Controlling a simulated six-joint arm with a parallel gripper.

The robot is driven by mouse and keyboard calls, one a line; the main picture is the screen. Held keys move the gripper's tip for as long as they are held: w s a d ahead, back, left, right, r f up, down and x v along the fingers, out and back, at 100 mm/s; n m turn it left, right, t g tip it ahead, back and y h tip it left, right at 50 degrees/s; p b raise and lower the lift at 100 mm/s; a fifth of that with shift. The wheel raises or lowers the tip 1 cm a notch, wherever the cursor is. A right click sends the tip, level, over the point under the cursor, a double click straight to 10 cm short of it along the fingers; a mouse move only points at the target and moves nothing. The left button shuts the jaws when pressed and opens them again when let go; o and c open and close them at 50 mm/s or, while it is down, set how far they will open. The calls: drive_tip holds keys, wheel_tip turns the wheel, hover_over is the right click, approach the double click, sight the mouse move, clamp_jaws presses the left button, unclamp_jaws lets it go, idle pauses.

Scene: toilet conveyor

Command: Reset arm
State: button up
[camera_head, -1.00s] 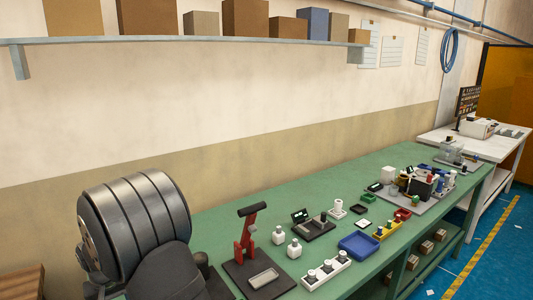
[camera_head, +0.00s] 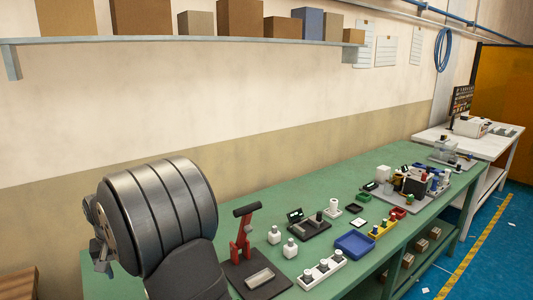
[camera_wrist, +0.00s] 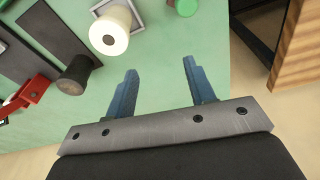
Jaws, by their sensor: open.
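My gripper (camera_wrist: 158,88) shows in the wrist view, its two blue fingers apart with only bare green bench top seen between them. It holds nothing. A white round-topped piece (camera_wrist: 110,32) and a black knob (camera_wrist: 75,75) are ahead and to the left of the fingers, apart from them. In the head view my dark arm link fills the lower left, and the fingers cannot be made out there.
The green bench (camera_head: 310,195) carries a red-handled press (camera_head: 243,235), white bottles (camera_head: 290,248), a white holder (camera_head: 322,272), a blue tray (camera_head: 355,244) and a yellow rack (camera_head: 382,230). A shelf (camera_head: 200,40) with boxes is above. A wooden box (camera_wrist: 298,50) is right of the fingers.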

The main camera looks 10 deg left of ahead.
drive_tip(key=w+d+r+m, duration=0.6)
drive_tip(key=w+d+r, duration=0.4)
drive_tip(key=w+d, duration=0.4)
drive_tip(key=w+d+r+m+h, duration=0.1)
drive_tip(key=w+d+r+m, duration=0.3)
drive_tip(key=d, duration=0.6)
drive_tip(key=w+d+r+m+h, duration=0.1)
drive_tip(key=w+d+r, duration=0.4)
drive_tip(key=d, duration=0.4)
drive_tip(key=d+f, duration=0.5)
drive_tip(key=f, duration=0.3)
drive_tip(key=d+f, duration=0.4)
drive_tip(key=f, duration=0.3)
drive_tip(key=shift+s+d+f, duration=0.35)
drive_tip(key=shift+s+f, duration=0.05)
